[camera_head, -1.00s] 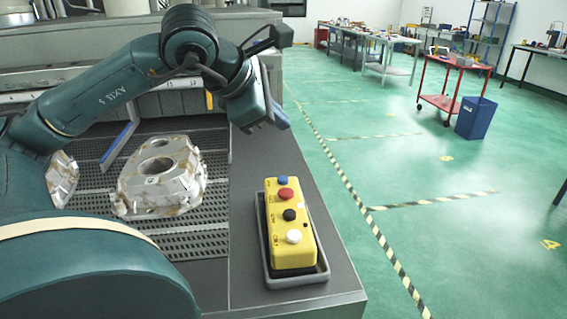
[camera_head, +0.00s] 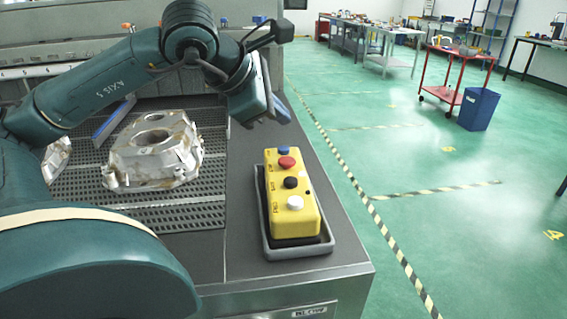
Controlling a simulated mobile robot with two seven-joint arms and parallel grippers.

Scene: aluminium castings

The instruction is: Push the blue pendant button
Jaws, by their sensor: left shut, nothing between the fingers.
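The yellow pendant (camera_head: 293,218) lies in a grey tray (camera_head: 266,232) on the dark tabletop. Its blue button (camera_head: 284,150) is at the far end, followed towards me by a red button (camera_head: 286,162), a black button (camera_head: 291,183) and a white button (camera_head: 295,203). My left gripper (camera_head: 281,113) is shut and empty. It shows just above and slightly left of the blue button in the picture, with a gap between them. Its fingers are partly hidden by the wrist. My right gripper is not in view.
A silver casting (camera_head: 152,160) stands on the perforated mat (camera_head: 185,217) left of the pendant; another casting (camera_head: 57,158) is partly hidden by my arm. A blue bar lies behind. Green floor is clear right of the table. A red cart (camera_head: 447,95) and blue bin (camera_head: 479,109) stand farther off.

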